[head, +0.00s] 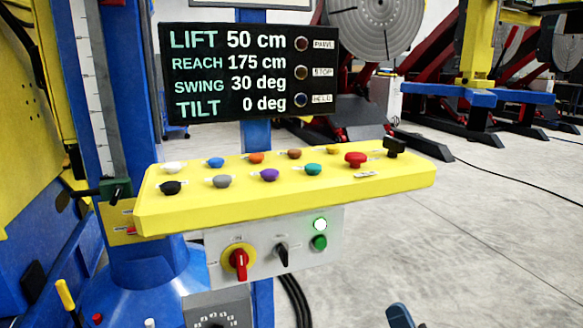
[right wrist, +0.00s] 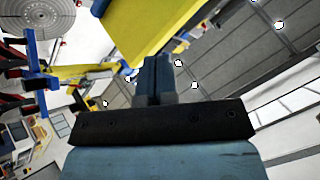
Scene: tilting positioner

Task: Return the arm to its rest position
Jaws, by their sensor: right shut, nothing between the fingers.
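My right gripper (head: 401,316) shows only as a small blue-grey tip at the bottom edge of the head view, right of centre. It is below and in front of the yellow button panel (head: 290,202), apart from it, over the grey floor. In the right wrist view the gripper's fingers (right wrist: 157,76) are together, with nothing between them. A yellow surface (right wrist: 150,25) shows beyond the fingertips; whether they are near it I cannot tell. My left gripper is in neither view.
The panel carries several coloured buttons and a red mushroom button (head: 356,159). A black display (head: 250,72) reads lift 50 cm, reach 175 cm, swing 30 deg, tilt 0 deg. Below are a red rotary switch (head: 239,263) and a bright lamp (head: 320,224).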

